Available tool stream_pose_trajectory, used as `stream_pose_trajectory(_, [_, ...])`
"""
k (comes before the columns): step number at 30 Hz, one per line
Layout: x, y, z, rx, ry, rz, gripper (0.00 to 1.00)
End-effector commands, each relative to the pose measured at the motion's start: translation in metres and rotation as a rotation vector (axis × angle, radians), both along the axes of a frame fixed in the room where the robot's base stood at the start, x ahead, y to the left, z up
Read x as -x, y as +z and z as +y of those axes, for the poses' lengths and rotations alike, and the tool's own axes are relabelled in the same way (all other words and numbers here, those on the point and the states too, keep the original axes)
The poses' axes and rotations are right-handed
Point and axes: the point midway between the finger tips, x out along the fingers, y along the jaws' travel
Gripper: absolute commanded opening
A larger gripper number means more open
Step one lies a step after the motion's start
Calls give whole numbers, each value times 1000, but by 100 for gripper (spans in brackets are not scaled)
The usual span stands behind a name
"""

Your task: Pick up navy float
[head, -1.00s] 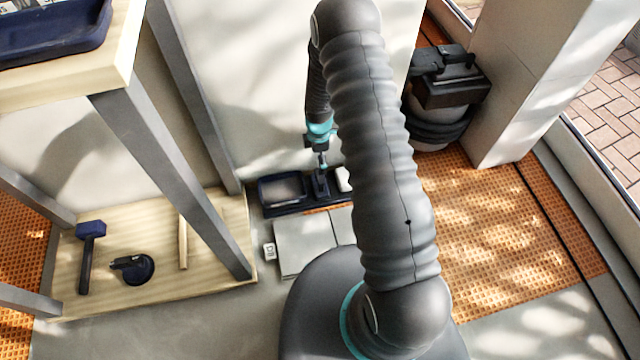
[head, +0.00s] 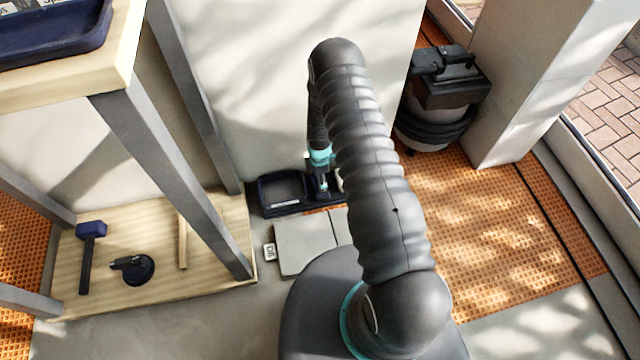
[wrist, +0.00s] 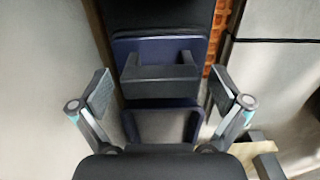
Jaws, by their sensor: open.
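The navy float (wrist: 185,45) shows in the wrist view as a navy plate with a dark raised handle (wrist: 160,74) across it. My gripper (wrist: 162,90) is open, with one finger on each side of the handle and clear space between. I cannot tell its exact height above the handle. In the head view my gripper (head: 322,180) is low at the wall, over the dark navy items, and it partly hides the float there.
A navy-rimmed tray (head: 266,198) with a grey inside lies just left of the gripper. Grey tiles (head: 305,245) lie in front. A wooden shelf (head: 215,265) holds a mallet (head: 90,232) and a suction cup (head: 137,267). A dark-topped bucket (head: 440,100) stands right.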

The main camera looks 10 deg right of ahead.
Motion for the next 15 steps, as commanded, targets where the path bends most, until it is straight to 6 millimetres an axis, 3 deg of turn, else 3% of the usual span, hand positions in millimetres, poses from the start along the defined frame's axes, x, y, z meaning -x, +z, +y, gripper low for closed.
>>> stream_pose_trajectory(4, [0,-14,0,0,0,0,100])
stream_pose_trajectory(12, [0,-17,0,0,0,0,100])
stream_pose_trajectory(13, [0,-17,0,0,0,0,98])
stream_pose_trajectory(15, [0,-17,0,0,0,0,80])
